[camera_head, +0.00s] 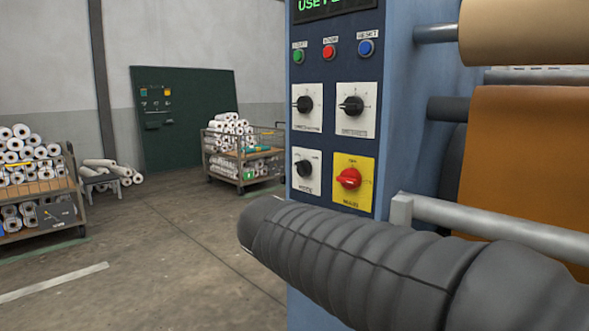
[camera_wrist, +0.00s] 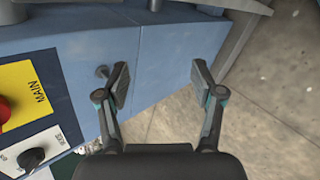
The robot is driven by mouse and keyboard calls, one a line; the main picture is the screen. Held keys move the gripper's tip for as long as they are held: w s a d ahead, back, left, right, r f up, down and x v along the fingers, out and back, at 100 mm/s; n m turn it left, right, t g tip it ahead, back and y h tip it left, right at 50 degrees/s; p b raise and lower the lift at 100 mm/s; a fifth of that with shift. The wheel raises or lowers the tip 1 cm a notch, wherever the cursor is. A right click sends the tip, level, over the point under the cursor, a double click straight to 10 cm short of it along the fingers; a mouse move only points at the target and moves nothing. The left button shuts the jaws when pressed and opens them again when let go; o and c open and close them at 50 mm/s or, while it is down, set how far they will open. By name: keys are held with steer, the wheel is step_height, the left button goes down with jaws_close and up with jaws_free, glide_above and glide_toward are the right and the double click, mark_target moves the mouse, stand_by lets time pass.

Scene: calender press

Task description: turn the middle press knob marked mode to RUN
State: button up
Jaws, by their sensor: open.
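A black knob on a white plate (camera_head: 306,170) sits at the lower left of the blue press panel. Its small label looks like MODE but is blurred. In the wrist view the black knob (camera_wrist: 31,158) is at the lower left, on a white plate; its pointer direction is unclear. Beside it is a red knob (camera_head: 348,179) on a yellow plate; the wrist view shows its plate (camera_wrist: 38,92) marked MAIN. My gripper (camera_wrist: 160,80) is open and empty, to the right of both knobs in the wrist view. In the head view my gripper is not visible.
Two more black knobs, left (camera_head: 304,104) and right (camera_head: 351,105), are above. Green (camera_head: 299,56), red (camera_head: 329,52) and blue (camera_head: 365,47) buttons sit higher. Rollers with a brown sheet (camera_head: 525,150) are at right. The floor (camera_head: 170,240) left of the press is clear.

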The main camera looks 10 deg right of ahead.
steer(key=w+a+r+n+t+h, duration=0.2)
steer(key=w+a+r+n+h, duration=0.3)
steer(key=w+r, duration=0.45)
steer(key=n+t+h+p, duration=0.1)
steer(key=t+h, duration=0.1)
steer(key=t, duration=0.1)
glide_toward(298, 170)
steer(key=p+x, duration=0.1)
steer(key=x, duration=0.8)
steer(key=shift+w+d, duration=0.1)
steer(key=shift+d, duration=0.05)
steer(key=c, duration=1.1)
